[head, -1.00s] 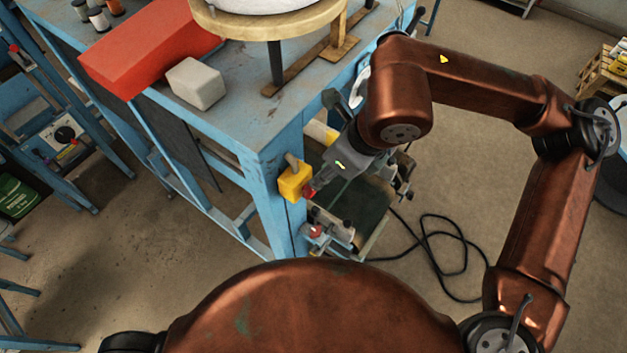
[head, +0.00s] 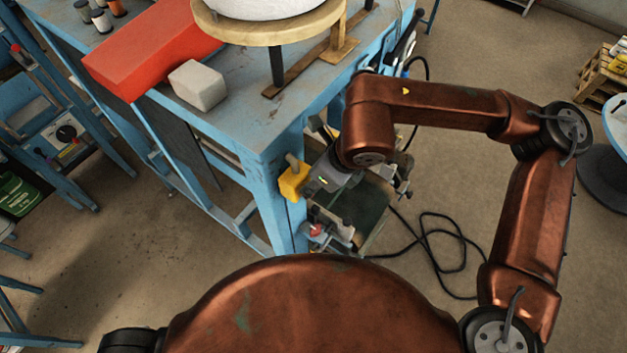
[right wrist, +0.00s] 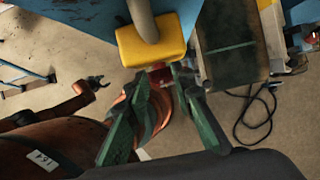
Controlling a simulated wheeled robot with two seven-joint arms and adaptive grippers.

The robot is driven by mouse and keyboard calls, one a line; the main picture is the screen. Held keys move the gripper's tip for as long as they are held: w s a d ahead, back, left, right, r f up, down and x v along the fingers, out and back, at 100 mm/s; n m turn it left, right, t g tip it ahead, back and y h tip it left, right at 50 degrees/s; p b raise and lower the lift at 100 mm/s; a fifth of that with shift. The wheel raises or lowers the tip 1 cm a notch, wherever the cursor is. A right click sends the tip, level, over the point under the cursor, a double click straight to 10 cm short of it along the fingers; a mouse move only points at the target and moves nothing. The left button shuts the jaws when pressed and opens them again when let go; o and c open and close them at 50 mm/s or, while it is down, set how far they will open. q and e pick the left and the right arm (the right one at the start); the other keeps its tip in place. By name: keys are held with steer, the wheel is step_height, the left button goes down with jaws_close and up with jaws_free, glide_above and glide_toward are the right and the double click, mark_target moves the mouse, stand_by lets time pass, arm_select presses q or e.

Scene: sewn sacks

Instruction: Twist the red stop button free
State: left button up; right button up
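The red stop button (right wrist: 161,76) shows in the right wrist view on the underside of a yellow box (right wrist: 152,42). The box (head: 293,182) is fixed to the blue bench leg in the head view, where my right gripper (head: 312,186) hides the button. In the right wrist view my right gripper (right wrist: 160,77) has its two green fingers apart, one on each side of the button. I cannot tell whether they touch it. My left gripper (right wrist: 97,82) is small at the left of the right wrist view, its fingers apart and empty, away from the box.
The blue bench (head: 255,120) carries a red block (head: 150,45), a pale block (head: 197,85) and a round wooden stand (head: 265,28). A grey device with another red knob (head: 316,230) sits below the yellow box. A black cable (head: 440,240) lies on the floor.

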jaws_close()
steer(key=shift+d+f, duration=0.1)
steer(key=shift+f, duration=0.05)
steer(key=shift+d+f+g+b, duration=0.1)
steer(key=shift+g+b, duration=0.3)
steer(key=shift+b, duration=0.15)
steer(key=shift+w+d+f+m+g+y+b, duration=0.25)
steer(key=shift+w+g+y+b, duration=0.15)
steer(key=shift+g+y+b, duration=0.5)
steer(key=shift+w+d+f+m+g+y+b, duration=0.3)
steer(key=shift+g+y+b, duration=0.35)
steer(key=shift+g+b, duration=0.5)
steer(key=shift+w+d+f+m+g+y+b, duration=0.2)
steer(key=shift+w+g+y+b, duration=0.4)
steer(key=shift+b, duration=0.7)
steer(key=shift+s+d+r, duration=0.1)
steer(key=shift+s, duration=0.05)
